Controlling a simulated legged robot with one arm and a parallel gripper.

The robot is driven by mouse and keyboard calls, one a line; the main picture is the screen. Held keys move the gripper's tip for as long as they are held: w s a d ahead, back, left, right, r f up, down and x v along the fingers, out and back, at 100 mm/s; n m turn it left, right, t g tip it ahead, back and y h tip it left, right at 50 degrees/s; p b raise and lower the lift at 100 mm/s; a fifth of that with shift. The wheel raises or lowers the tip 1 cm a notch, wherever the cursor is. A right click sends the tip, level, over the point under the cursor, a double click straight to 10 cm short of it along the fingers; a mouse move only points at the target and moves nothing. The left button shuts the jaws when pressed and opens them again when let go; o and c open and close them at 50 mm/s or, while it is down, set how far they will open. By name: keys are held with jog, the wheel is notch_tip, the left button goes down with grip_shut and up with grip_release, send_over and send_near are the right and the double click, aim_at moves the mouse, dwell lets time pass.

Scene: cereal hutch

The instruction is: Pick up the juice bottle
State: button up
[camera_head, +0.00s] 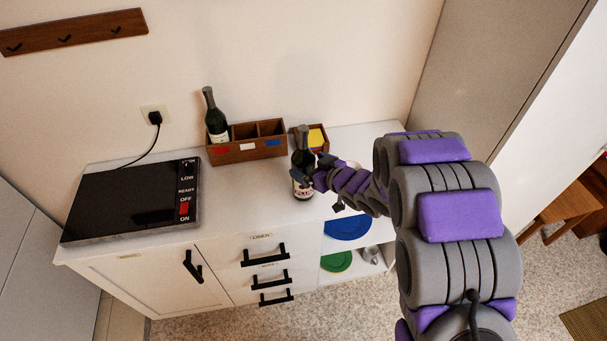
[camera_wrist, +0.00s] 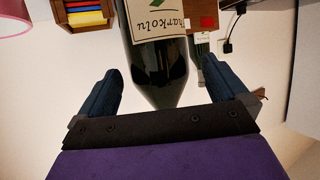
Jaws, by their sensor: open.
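A dark bottle with a pale label (camera_head: 303,190) stands upright on the white counter in the head view. My gripper (camera_head: 310,176) is at the bottle's side, partly hidden by the bottle and my arm. In the wrist view my gripper (camera_wrist: 161,72) is open, with a finger on each side of the bottle and gaps visible. A second dark bottle (camera_head: 215,118) stands in the left compartment of a wooden box. Which one holds juice I cannot tell.
The wooden box (camera_head: 247,151) stands behind the near bottle, with a smaller wooden box (camera_head: 322,146) to its right. A black hot plate (camera_head: 133,203) lies on the left of the white counter (camera_head: 232,190). Blue (camera_head: 347,229) and green (camera_head: 336,262) plates lie on shelves below.

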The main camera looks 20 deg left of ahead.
jog(key=b+x, duration=0.1)
jog(key=x, duration=0.3)
jog(key=shift+a+f, duration=0.2)
jog(key=shift+f, duration=0.05)
jog(key=shift+w, duration=0.1)
jog(key=shift+d+r, duration=0.15)
jog(key=shift+d, duration=0.3)
jog(key=shift+c, duration=0.4)
jog(key=shift+a, duration=0.5)
jog(key=c, duration=0.6)
jog(key=shift+d, duration=0.2)
grip_shut()
